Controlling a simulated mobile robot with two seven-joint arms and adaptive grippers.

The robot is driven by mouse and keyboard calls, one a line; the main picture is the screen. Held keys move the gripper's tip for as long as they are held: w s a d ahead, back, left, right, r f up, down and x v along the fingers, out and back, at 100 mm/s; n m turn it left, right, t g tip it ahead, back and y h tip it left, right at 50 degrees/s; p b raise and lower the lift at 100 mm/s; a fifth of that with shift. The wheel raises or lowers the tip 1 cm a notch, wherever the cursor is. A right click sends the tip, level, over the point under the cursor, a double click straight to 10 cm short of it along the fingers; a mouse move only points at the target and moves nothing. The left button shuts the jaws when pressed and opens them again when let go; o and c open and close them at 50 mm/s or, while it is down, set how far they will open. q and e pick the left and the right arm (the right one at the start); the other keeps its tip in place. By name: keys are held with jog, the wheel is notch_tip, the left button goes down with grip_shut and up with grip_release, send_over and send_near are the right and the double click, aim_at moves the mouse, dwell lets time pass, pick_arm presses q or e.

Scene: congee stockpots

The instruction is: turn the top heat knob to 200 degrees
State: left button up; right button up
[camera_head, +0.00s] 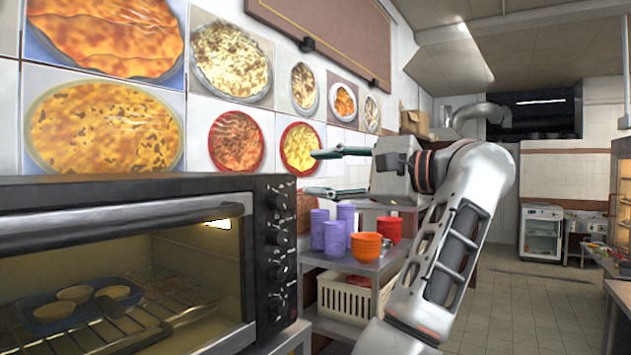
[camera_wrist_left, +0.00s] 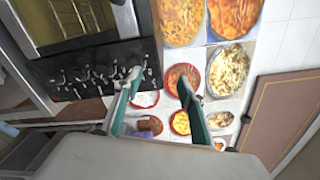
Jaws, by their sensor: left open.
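The black toaster oven (camera_head: 130,215) stands at the left in the head view, with a column of black knobs on its right front panel. The top heat knob (camera_head: 278,201) is the highest one. Its pointer and white markings are too small to read. In the wrist view the knob panel (camera_wrist_left: 85,75) lies sideways at the upper left. My left gripper (camera_head: 322,172) is open and empty, its two fingers apart and pointing left. It is right of the top knob and does not touch it. Its fingers also show in the wrist view (camera_wrist_left: 157,84). My right gripper is not in view.
A steel shelf (camera_head: 345,262) right of the oven holds purple cups (camera_head: 328,236) and orange bowls (camera_head: 366,247), with a cream basket (camera_head: 345,298) below. The wall with food pictures (camera_head: 235,142) runs behind. The tiled floor (camera_head: 530,310) at right is clear.

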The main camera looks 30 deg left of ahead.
aim_at(283, 205)
pick_arm(q)
notch_tip(283, 205, down, 10)
jog(key=m+g+y+b, duration=0.1)
jog(key=m+y+b, duration=0.4)
jog(key=m, duration=0.7)
jog(key=p+x, duration=0.1)
jog(key=x, duration=0.5)
jog(key=shift+w+a+p, duration=0.2)
jog(key=shift+a+p, duration=0.2)
jog(key=shift+x, duration=0.85)
jog(key=c, duration=1.1)
